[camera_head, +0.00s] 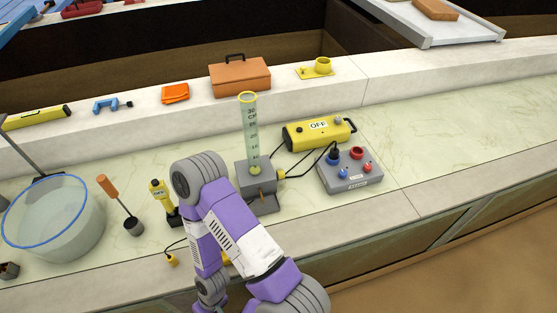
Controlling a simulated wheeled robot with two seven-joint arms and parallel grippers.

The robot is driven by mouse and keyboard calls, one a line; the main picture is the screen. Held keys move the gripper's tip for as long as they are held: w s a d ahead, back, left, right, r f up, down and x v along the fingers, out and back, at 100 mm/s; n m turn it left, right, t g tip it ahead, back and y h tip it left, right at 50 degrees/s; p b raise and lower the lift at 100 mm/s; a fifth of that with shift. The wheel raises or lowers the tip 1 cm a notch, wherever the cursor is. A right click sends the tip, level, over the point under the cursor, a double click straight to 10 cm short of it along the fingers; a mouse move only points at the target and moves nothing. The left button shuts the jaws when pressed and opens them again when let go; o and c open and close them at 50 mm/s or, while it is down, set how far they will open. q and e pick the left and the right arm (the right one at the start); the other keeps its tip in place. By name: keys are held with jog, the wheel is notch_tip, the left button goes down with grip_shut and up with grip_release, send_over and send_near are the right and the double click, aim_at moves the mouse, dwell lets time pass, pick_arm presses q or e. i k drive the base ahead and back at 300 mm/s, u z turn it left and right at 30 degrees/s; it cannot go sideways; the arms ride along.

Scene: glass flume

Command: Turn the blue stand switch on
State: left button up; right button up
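A grey control box (349,178) stands on the pale counter, right of centre. On its top are a larger blue part (333,157) with a black cable at it, a larger red part (357,153), a small blue part (351,174) and a small red part (367,168). The labels on its front are too small to read, and I cannot tell which blue part is the switch or its position. One of my purple and white arms crosses the lower middle, left of the box and apart from it. Neither gripper shows.
A yellow box reading OFF (319,133) stands behind the control box, with cables running near it. A graduated cylinder (251,130) on a grey base, a yellow OFF device (160,194) and a round glass tank (55,225) stand to the left. The counter's right side is clear.

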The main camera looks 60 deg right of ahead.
aim_at(342, 174)
jog(key=u, duration=1.1)
jog(key=k, duration=1.85)
jog(key=z, duration=1.45)
